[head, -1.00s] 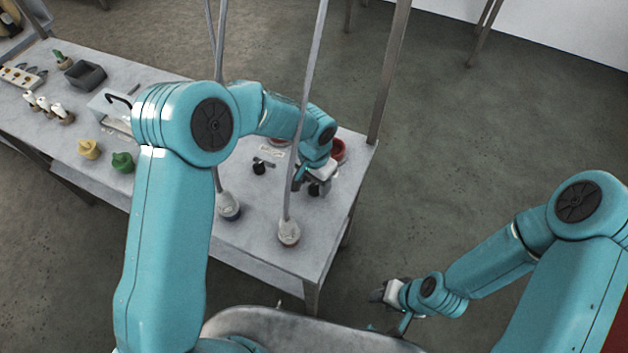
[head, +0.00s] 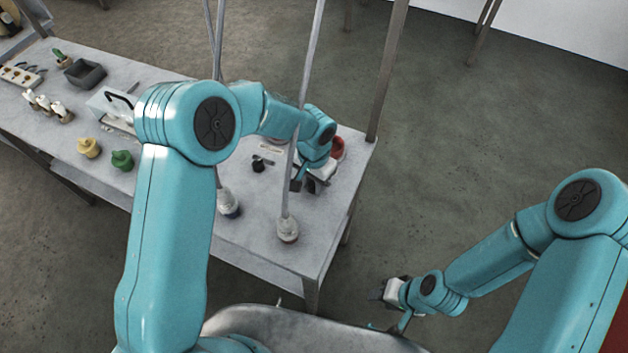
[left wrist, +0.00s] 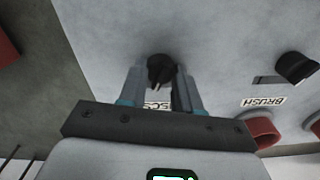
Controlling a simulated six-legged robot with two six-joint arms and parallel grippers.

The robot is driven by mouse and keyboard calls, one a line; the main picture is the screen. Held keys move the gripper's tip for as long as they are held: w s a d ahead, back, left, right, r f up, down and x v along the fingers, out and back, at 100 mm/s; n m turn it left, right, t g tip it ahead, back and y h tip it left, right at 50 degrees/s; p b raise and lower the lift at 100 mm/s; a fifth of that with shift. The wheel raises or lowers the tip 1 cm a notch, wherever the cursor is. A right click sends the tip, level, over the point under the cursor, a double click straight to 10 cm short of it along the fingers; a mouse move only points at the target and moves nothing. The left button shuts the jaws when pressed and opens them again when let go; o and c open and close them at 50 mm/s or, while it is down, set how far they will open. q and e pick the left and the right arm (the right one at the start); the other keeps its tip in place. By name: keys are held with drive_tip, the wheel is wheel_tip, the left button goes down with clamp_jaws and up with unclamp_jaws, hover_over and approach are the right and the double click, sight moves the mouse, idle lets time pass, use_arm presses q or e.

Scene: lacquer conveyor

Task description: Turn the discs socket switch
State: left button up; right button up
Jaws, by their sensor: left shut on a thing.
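The discs switch (left wrist: 160,68) is a black knob on the grey table, seen between my left fingers in the left wrist view. Its label (left wrist: 158,105) is partly hidden behind the gripper, with only its last letters showing. My left gripper (left wrist: 160,82) is shut on this knob, with one finger on each side. In the head view my left gripper (head: 308,183) is at the table's right end and hides the knob. My right gripper (head: 388,291) hangs off the table at lower right; its jaws are too small to judge.
A second black switch (left wrist: 297,66), labelled BRUSH (left wrist: 263,102), is beside it. Red containers (head: 338,148) stand behind my left gripper. Yellow (head: 88,148) and green (head: 122,160) pieces lie further left.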

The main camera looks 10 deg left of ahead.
sight(314, 183)
use_arm(q)
drive_tip(key=n+b, duration=0.5)
drive_tip(key=b, duration=0.1)
drive_tip(key=shift+f+b, duration=0.15)
drive_tip(key=shift+b, duration=0.2)
drive_tip(key=n+b, duration=0.2)
drive_tip(key=n, duration=0.1)
drive_tip(key=shift+n+b, duration=0.3)
drive_tip(key=shift+b, duration=0.05)
drive_tip(key=shift+r+n+b, duration=0.25)
drive_tip(key=shift+n+b, duration=0.6)
drive_tip(key=shift+n, duration=0.55)
drive_tip(key=o, duration=1.1)
drive_tip(key=shift+s, duration=0.1)
drive_tip(key=shift+c, duration=0.2)
wheel_tip(314, 183, up, 16)
drive_tip(key=p, duration=0.1)
drive_tip(key=shift+r, duration=0.2)
